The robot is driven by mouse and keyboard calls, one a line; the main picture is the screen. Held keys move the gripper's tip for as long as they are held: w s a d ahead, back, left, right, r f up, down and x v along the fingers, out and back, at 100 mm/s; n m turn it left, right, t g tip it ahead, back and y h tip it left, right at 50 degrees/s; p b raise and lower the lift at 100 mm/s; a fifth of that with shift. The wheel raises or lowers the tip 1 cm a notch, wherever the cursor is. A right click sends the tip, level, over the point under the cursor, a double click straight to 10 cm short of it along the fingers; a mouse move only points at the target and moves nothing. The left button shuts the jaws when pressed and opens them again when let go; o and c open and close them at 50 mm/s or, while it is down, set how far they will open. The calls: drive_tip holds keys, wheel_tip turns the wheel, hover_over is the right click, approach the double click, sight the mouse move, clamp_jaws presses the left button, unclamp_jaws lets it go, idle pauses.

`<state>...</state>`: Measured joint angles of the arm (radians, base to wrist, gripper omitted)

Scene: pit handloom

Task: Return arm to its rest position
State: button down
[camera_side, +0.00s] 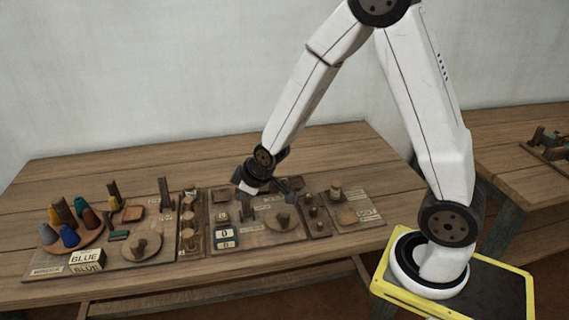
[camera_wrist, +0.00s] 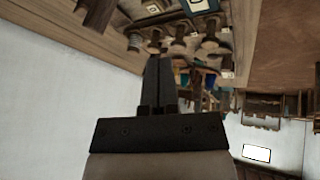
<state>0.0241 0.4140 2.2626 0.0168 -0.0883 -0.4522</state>
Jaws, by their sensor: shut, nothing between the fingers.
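My gripper (camera_side: 291,184) hangs at the end of my white arm, above the middle of the wooden table in the side view. In the wrist view my gripper (camera_wrist: 158,62) shows as two dark fingers closed together, with nothing between them. In the side view the fingers are small and point to the right, over the panels with wooden knobs. I cannot tell exactly how high they are above the panels.
The wooden table (camera_side: 90,178) carries labelled boards with several knobs and posts. Coloured cones stand on a round tray (camera_side: 91,240) at left, near a sign reading BLUE (camera_side: 86,259). A second table (camera_side: 515,185) stands at right. The table's back strip is clear.

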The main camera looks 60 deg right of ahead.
drive_tip(key=s+r+m+g, duration=0.2)
drive_tip(key=s, duration=0.5)
drive_tip(key=s+a+r+m+g, duration=0.1)
drive_tip(key=s+r+m, duration=0.1)
drive_tip(key=s, duration=0.5)
drive_tip(key=shift+s+m+g, duration=0.25)
drive_tip(key=shift+m+g, duration=0.05)
drive_tip(key=shift+g, duration=0.1)
idle(0.9)
